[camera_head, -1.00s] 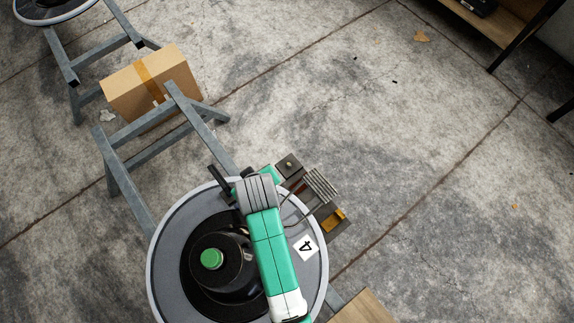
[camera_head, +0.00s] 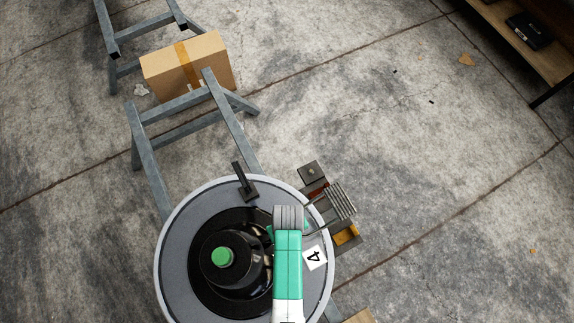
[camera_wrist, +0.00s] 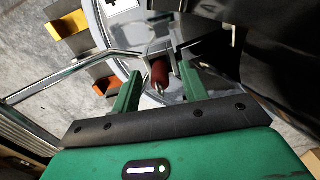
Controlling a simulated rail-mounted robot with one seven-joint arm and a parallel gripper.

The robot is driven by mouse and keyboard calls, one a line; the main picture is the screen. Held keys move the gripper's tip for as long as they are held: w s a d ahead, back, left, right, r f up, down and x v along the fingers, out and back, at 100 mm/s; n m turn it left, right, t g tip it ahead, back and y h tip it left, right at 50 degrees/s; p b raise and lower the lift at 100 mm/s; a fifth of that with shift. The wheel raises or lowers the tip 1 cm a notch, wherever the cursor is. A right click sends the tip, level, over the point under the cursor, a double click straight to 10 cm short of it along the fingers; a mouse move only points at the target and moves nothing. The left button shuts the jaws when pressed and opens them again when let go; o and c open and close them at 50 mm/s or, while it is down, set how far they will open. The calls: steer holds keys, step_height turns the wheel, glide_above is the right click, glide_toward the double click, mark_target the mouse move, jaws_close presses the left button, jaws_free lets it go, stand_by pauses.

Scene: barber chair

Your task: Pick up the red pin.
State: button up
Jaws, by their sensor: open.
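The red pin (camera_wrist: 160,73) is a short dark-red cylinder in the wrist view, standing out near a grey metal block on the round plate. My gripper (camera_wrist: 155,84) is open. Its two green fingers are on the left and right of the pin in the picture, with gaps showing on both sides. I cannot tell how far the fingertips are from the pin in depth. In the head view my green arm reaches over the right part of the grey round plate (camera_head: 182,222), and it hides the pin and the fingertips there.
A black round housing with a green cap (camera_head: 222,257) stands at the plate's middle. A black upright bracket (camera_head: 245,183) is at the plate's upper edge. A ribbed metal part (camera_head: 335,203) with coloured blocks juts out at the right. A cardboard box (camera_head: 210,62) lies beyond the grey frame.

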steer(key=shift+f, duration=0.55)
steer(key=shift+w+r, duration=0.1)
steer(key=shift+c, duration=0.2)
jaws_close()
steer(key=shift+r, duration=0.1)
